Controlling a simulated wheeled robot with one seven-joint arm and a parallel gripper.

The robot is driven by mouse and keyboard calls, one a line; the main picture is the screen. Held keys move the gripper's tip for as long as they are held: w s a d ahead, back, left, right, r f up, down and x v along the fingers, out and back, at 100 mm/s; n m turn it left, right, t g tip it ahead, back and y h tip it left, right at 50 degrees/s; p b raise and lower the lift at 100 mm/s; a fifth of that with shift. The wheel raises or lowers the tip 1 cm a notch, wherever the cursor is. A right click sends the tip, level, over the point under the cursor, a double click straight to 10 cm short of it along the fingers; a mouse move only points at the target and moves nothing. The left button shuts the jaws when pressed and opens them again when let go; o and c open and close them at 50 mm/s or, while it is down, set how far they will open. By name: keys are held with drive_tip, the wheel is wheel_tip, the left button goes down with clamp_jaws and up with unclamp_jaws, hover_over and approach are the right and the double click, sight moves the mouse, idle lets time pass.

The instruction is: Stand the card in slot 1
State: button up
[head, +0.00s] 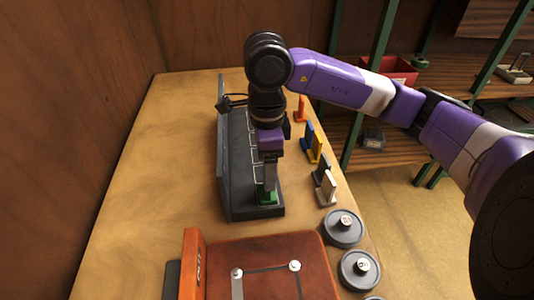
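A long dark rack (222,160) stands on the wooden table, with a tall back wall and pale dividers marking its slots. My gripper (268,190) points straight down over the rack's near end. A small green piece (268,199), which looks like the card, is at my fingertips, low in the near end of the rack. The fingers are small and seen from above, so I cannot tell whether they grip it. I cannot read any slot number.
Several small upright pieces line the table's right side, including orange (301,110), yellow (317,150) and pale grey (327,189) ones. Round dark weights (343,228) lie nearer. A reddish-brown board (220,265) fills the front. The table's left side is clear.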

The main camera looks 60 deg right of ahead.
drive_tip(key=shift+r, duration=2.2)
